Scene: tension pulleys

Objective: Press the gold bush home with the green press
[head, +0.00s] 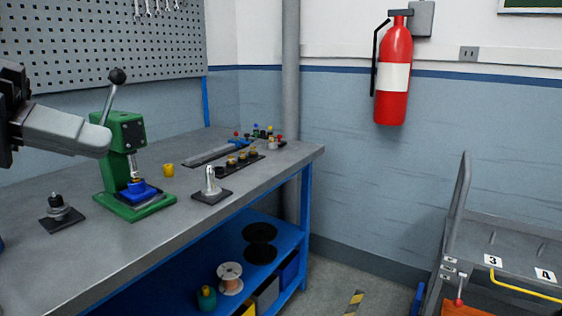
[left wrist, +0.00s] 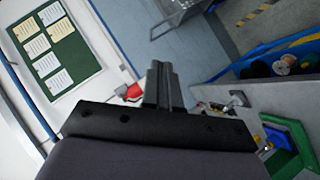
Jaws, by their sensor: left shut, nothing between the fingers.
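The green press (head: 107,160) stands on the grey bench with its lever (head: 110,100) raised, a black knob on top. A blue holder (head: 137,189) sits on its base under the ram. A small gold-coloured part shows there, too small to make out. A yellow-gold cylinder (head: 168,170) stands on the bench just right of the press. My left gripper (head: 103,145) is shut and empty, its tips overlapping the press's upper left in the head view; I cannot tell whether they touch it. Its closed fingers (left wrist: 163,85) show in the left wrist view, with part of the press (left wrist: 290,145) lower right.
A dark plate with a black stepped part (head: 58,208) lies left of the press. A pegboard (head: 100,40) is behind. The bench front is clear.

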